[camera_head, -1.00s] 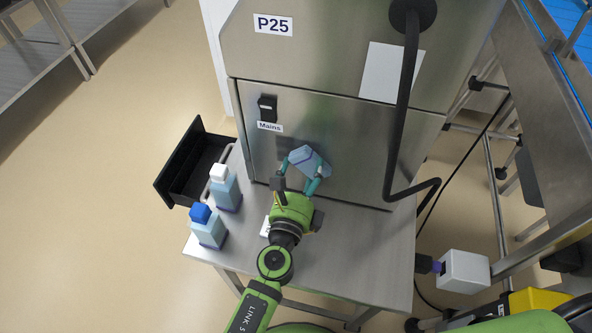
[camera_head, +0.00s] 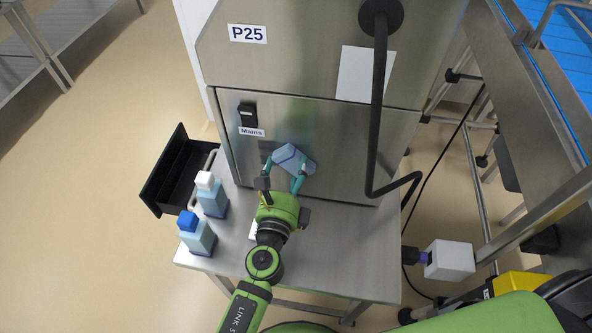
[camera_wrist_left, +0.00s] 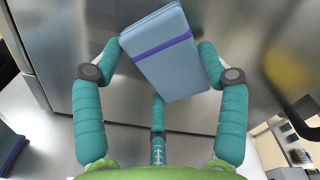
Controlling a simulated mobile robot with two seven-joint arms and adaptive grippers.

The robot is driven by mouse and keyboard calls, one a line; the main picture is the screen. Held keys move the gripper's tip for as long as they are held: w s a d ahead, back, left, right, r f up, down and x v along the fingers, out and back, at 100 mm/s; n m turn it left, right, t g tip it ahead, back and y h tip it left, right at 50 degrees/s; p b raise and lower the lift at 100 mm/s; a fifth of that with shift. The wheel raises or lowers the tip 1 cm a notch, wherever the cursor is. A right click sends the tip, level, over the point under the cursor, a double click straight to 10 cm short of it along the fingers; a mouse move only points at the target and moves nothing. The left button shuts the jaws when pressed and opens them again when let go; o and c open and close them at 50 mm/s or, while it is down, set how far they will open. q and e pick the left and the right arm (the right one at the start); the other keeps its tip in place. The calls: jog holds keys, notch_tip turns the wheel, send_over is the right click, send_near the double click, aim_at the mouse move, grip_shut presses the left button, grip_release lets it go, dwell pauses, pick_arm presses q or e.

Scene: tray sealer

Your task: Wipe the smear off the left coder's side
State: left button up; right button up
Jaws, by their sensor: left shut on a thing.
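My left gripper (camera_head: 283,178) is shut on a folded blue cloth (camera_head: 294,159) with a purple band. I cannot make out a smear for sure. A blurred orange patch on the steel in the wrist view may be a reflection. My right gripper is not in view.
Two bottles, white-capped (camera_head: 211,195) and blue-capped (camera_head: 197,233), stand at the table's left. A black bin (camera_head: 178,178) is beside them.

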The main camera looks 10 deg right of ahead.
aim_at(254, 149)
pick_arm(q)
jog(key=shift+w+a+p, duration=0.1)
jog(key=shift+w+a, duration=0.45)
jog(key=shift+a, duration=0.8)
jog(key=shift+w+a+p, duration=0.1)
jog(key=shift+w+a, duration=0.45)
jog(key=shift+a, duration=0.75)
jog(key=shift+w+a+p, duration=0.1)
jog(key=shift+w+a, duration=0.45)
jog(key=shift+a, duration=0.8)
jog(key=shift+r+p, duration=0.75)
jog(key=shift+r, duration=0.05)
jog(key=s+d+b, duration=0.2)
jog(key=s+d, duration=0.2)
jog(key=d, duration=0.6)
jog(key=shift+f, duration=0.15)
jog(key=shift+s+a, duration=0.1)
jog(key=shift+v, duration=2.95)
